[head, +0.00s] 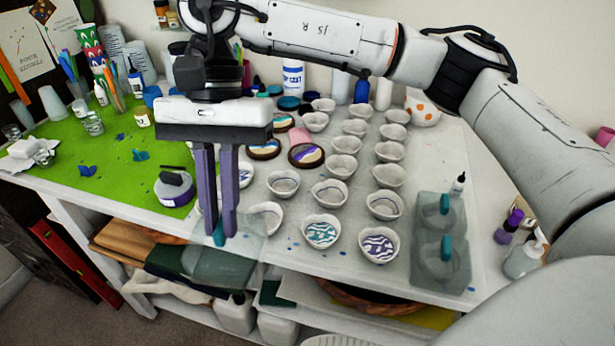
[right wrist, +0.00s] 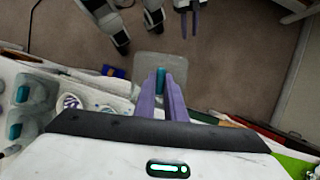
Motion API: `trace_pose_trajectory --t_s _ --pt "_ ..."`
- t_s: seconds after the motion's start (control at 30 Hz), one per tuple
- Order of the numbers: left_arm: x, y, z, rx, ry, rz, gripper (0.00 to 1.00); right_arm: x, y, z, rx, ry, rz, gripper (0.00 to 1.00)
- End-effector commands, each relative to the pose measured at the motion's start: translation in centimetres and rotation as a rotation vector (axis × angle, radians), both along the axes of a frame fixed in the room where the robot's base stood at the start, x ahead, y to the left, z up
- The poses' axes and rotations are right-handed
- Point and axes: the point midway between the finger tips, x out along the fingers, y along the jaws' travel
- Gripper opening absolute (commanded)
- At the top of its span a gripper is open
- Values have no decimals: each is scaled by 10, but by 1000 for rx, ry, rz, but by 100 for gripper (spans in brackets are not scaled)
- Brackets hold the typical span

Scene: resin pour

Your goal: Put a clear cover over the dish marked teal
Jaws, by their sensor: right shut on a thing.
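My right gripper (head: 217,234) is shut on the teal knob (head: 219,232) of a clear square cover (head: 250,246). It holds the cover at the table's front edge, left of the marked dishes. In the right wrist view the cover (right wrist: 160,64) hangs level between the fingertips. The dish marked teal (head: 321,232), with teal wavy stripes, stands uncovered in the front row, right of my gripper. A dish with purple stripes (head: 379,244) stands beside it. Two more clear covers with teal knobs (head: 445,205) (head: 446,249) lie at the right. My left gripper (right wrist: 190,20) shows small in the wrist view.
Several plain white bowls (head: 329,191) stand in rows behind the marked dishes. A round purple-based tub (head: 174,190) is on the green mat (head: 120,165) at left. Bottles (head: 522,259) stand at the far right. A shelf with folded cloths (head: 210,265) lies below the tabletop.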

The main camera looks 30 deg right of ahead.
Motion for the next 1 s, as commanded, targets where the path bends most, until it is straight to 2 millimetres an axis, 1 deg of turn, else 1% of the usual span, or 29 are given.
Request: trace_pose_trajectory --t_s 0.03,0.17,0.2,0.27,0.3,0.4,0.5,0.6,0.7,0.83,1.0 --pt "1 0 0 -1 -3 0 31 -1 -11 -10 6 8 -132 0" --pt "3 -1 1 -1 -7 1 31 2 -39 -26 1 4 -523 0" --pt "3 -1 1 -1 -8 0 31 4 -49 -30 0 3 -649 0" --pt "4 -1 1 -1 -9 0 31 6 -66 -35 -1 1 -843 0" --pt "4 -1 1 -1 -8 0 31 7 -79 -38 -3 -1 -973 0" --pt "4 0 0 -1 -8 0 31 10 -110 -42 -4 -4 -1278 0" --pt "4 0 0 -2 -8 1 31 11 -137 -43 -4 -6 -1532 0" --pt "3 0 0 -2 -8 1 31 11 -157 -40 -1 -7 -1718 0" --pt "3 0 -1 -1 -7 1 31 11 -171 -38 0 -5 -1835 0" --pt "3 0 -2 -1 -6 0 31 11 -177 -38 2 -2 -1898 0" --pt "1 0 -7 0 -2 0 31 11 -177 -44 1 -2 -1903 0"
